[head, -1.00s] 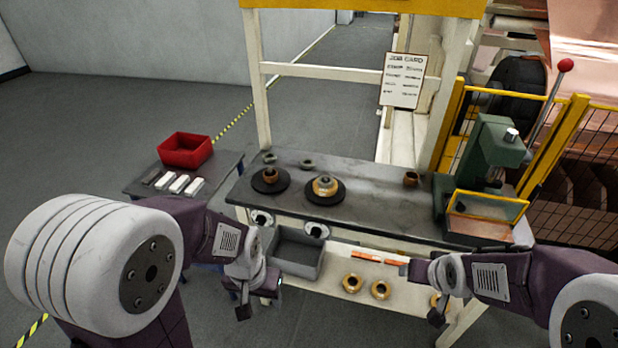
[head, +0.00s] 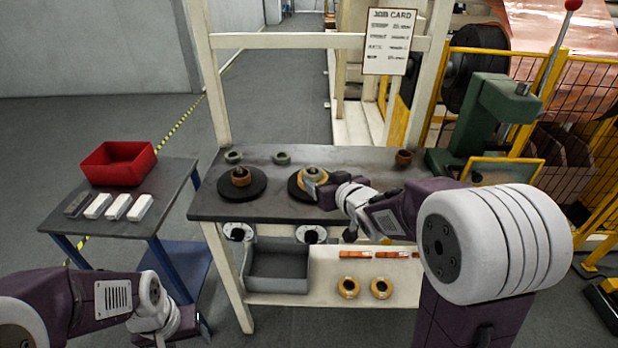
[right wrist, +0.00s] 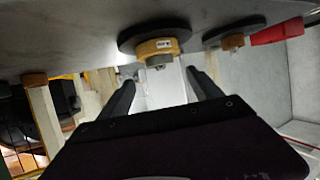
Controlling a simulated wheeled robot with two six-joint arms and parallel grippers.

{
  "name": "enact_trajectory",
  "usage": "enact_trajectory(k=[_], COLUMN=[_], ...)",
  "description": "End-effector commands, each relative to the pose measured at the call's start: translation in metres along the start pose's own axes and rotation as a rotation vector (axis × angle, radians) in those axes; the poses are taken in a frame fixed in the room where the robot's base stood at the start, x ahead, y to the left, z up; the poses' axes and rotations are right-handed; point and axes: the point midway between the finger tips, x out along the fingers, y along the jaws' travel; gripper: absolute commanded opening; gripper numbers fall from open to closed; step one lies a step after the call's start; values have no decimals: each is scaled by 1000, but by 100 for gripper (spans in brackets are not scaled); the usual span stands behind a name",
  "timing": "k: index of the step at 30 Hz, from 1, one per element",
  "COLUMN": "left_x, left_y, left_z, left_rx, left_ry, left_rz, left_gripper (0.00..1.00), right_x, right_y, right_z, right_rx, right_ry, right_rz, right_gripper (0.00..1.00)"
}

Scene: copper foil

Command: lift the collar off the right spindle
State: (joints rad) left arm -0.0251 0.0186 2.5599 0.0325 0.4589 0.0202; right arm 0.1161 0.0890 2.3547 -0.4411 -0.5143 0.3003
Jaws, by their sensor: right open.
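The right spindle's dark round base (head: 298,194) stands on the bench, with a yellow-brown coil (head: 325,179) on it. A grey collar (head: 313,172) sits on top of the coil. My right gripper (head: 322,192) is open just in front of this stack and partly covers it. In the right wrist view, the coil (right wrist: 157,47) and the grey collar end (right wrist: 160,61) lie ahead of and between the spread fingers (right wrist: 162,92), apart from them. My left gripper (head: 170,325) is low at the lower left, and its fingers are not clear.
The left spindle (head: 241,190) carries a brown coil. Two grey rings (head: 233,157) (head: 281,158) lie behind. A green press (head: 495,120) stands at the right. A side table (head: 165,185) holds a red bin (head: 118,163). A grey tray (head: 278,268) is below the bench.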

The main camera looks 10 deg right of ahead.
Motion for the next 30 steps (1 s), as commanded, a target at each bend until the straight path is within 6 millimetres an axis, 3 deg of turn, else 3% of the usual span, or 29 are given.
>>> enact_trajectory(k=[3, 9, 16, 25, 30], left_x=[6, 7, 15, 15, 15], left_y=[0, 0, 0, 0, 0], left_z=[1, 1, 2, 2, 2], left_rx=[0, 0, 0, 0, 0], left_ry=[0, 0, 0, 0, 0], left_rz=[0, 0, 0, 0, 0], left_gripper=[56, 56, 56, 56, 56], right_x=[19, 28, 68, 76, 75], right_y=[0, 0, -2, -1, -1], right_z=[2, 1, 2, 0, 0], right_rx=[2, 0, 1, 2, 1], right_ry=[-1, -1, -3, -2, -2], right_rz=[0, 0, 0, 1, 1], right_gripper=[74, 74, 74, 74, 27])
